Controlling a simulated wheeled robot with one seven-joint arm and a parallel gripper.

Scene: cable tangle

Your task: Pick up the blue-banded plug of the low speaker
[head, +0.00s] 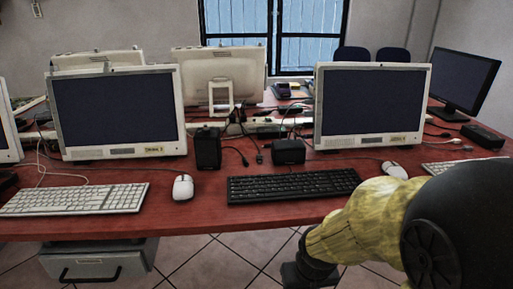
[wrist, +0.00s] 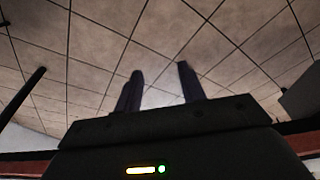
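The low black speaker (head: 289,151) sits on the red table, behind the black keyboard. A taller black speaker (head: 207,148) stands to its left. Between them, dark cable ends (head: 244,160) and (head: 260,158) lie on the table. They look like plugs, but they are too small to show a blue band or which speaker each belongs to. My gripper (wrist: 160,70) shows in the wrist view with its two dark fingers apart and nothing between them. In the head view my arm is low at the right, by the table's front edge, away from the speakers.
The red table (head: 205,215) carries a black keyboard (head: 293,185), a white keyboard (head: 75,199) and a white mouse (head: 183,187). White monitors (head: 118,112) and (head: 371,105) flank the speakers. More cables tangle behind them. A grey drawer unit (head: 95,262) is under the table.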

